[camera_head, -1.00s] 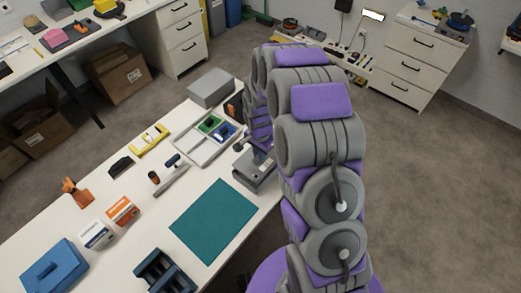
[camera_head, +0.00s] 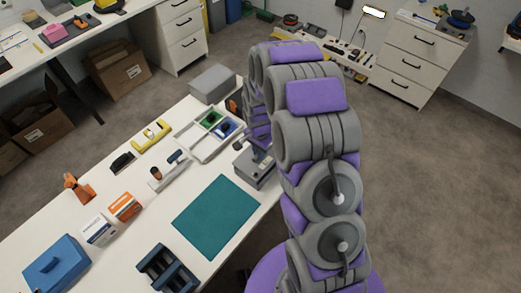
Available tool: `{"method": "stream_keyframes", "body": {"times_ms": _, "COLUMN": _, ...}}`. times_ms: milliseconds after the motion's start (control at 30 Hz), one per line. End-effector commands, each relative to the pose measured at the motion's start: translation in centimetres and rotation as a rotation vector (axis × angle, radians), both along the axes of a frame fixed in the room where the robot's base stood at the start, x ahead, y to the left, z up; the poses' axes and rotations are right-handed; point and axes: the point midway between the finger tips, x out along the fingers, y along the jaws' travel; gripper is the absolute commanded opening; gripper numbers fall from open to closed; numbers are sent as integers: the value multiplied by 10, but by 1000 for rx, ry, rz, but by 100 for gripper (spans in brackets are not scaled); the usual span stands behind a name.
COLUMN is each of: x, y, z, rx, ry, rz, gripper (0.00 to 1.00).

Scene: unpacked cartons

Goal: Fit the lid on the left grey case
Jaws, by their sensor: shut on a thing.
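A small grey case (camera_head: 252,179) stands on the white table at the right edge, beside the teal mat. Its grey lid (camera_head: 247,163) is at the top of the case, partly covered by my arm. My gripper (camera_head: 257,157) points down over the case and is shut on the lid, but its fingertips are mostly hidden. I cannot tell whether the lid is fully seated or slightly above the rim. A second, larger grey case (camera_head: 213,84) stands at the far end of the table.
A divided tray (camera_head: 192,148) with green and blue parts lies just left of the case. The teal mat (camera_head: 215,216) is bare. A blue case (camera_head: 57,265), a dark blue rack (camera_head: 166,271), small boxes and tools occupy the left and front of the table.

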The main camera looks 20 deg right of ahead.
Motion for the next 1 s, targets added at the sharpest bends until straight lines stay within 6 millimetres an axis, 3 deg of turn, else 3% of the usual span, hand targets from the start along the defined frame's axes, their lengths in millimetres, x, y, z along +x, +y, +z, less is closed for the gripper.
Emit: {"method": "stream_keyframes", "body": {"times_ms": 1000, "x": 0, "y": 0, "z": -18, "rx": 1, "ry": -1, "rz": -2, "gripper": 0}}
